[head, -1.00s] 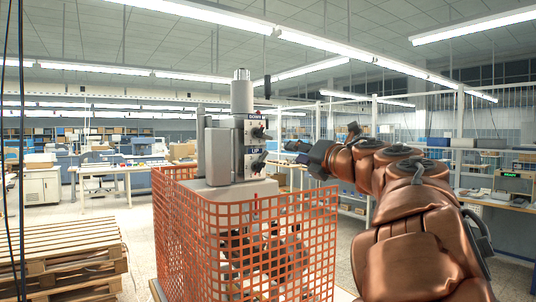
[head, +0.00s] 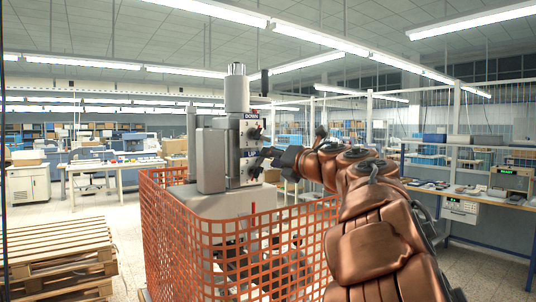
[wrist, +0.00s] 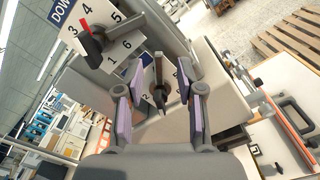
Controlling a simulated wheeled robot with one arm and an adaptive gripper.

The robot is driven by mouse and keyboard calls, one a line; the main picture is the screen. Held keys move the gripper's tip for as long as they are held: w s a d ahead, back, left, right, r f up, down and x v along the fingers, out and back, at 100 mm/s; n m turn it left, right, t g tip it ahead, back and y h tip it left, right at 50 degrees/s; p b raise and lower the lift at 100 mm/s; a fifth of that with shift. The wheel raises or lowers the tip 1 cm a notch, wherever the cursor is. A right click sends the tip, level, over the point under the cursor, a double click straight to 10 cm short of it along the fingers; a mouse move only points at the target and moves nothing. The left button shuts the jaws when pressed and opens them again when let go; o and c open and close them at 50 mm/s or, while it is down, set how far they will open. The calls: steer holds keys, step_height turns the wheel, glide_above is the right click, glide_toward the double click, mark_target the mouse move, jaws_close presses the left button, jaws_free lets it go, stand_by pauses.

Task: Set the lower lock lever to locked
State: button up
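The stamping machine (head: 212,160) stands behind an orange mesh guard, with two numbered dial plates, one above the other. The upper plate, marked DOWN, has a black lever with a red mark (wrist: 92,42). The lower plate, marked UP in the earlier head view, has a dark lever (wrist: 158,68). My gripper (wrist: 160,82) is open at this lower lever, with one pad on each side of it. Gaps show between lever and pads in the wrist view.
The orange mesh guard (head: 232,240) surrounds the machine's lower part, below my arm. Wooden pallets (head: 60,245) are stacked at the left. A bench with instruments (head: 465,208) stands at the right. Open floor shows between the pallets and the far tables.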

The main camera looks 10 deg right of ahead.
steer(key=shift+x, duration=1)
jaws_close()
steer(key=shift+p, duration=0.3)
